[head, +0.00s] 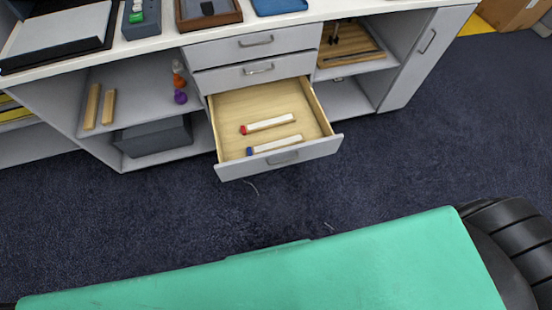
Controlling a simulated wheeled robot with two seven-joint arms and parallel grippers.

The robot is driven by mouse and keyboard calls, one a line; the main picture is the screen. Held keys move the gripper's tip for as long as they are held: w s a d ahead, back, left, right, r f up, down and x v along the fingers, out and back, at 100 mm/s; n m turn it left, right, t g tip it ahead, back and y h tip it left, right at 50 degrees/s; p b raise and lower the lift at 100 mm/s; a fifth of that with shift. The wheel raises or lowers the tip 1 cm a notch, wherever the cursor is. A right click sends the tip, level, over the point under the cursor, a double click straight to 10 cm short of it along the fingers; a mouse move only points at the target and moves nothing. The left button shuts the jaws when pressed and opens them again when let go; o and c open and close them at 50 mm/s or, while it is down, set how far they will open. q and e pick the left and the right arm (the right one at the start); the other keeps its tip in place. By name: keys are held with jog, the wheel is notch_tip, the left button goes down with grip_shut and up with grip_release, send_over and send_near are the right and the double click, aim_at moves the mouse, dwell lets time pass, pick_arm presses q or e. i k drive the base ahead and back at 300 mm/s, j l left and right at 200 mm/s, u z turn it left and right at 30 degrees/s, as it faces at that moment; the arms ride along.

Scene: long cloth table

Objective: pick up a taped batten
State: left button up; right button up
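Two pale battens lie in the open drawer (239,106). One batten has red tape on its left end (268,124) and lies farther back. The other has blue tape on its left end (277,144) and lies nearer the drawer front. They lie roughly parallel, apart from each other, slightly tilted across the drawer floor. Neither of my grippers shows in the head view, so their state is hidden.
A dark grey box (154,137) sits below. The worktop (270,29) holds trays and a box.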

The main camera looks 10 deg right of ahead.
aim_at(256, 126)
jog(key=i+j, duration=0.15)
jog(key=j, duration=0.15)
jog(key=i+j, duration=0.15)
jog(key=j, duration=0.15)
jog(key=i+j, duration=0.15)
jog(key=j, duration=0.15)
jog(key=i+j+z, duration=0.1)
jog(key=z, duration=0.3)
jog(key=j+z, duration=0.55)
jog(key=z, duration=0.2)
jog(key=j+z, duration=0.4)
jog(key=i+l, duration=0.05)
jog(key=l, duration=0.05)
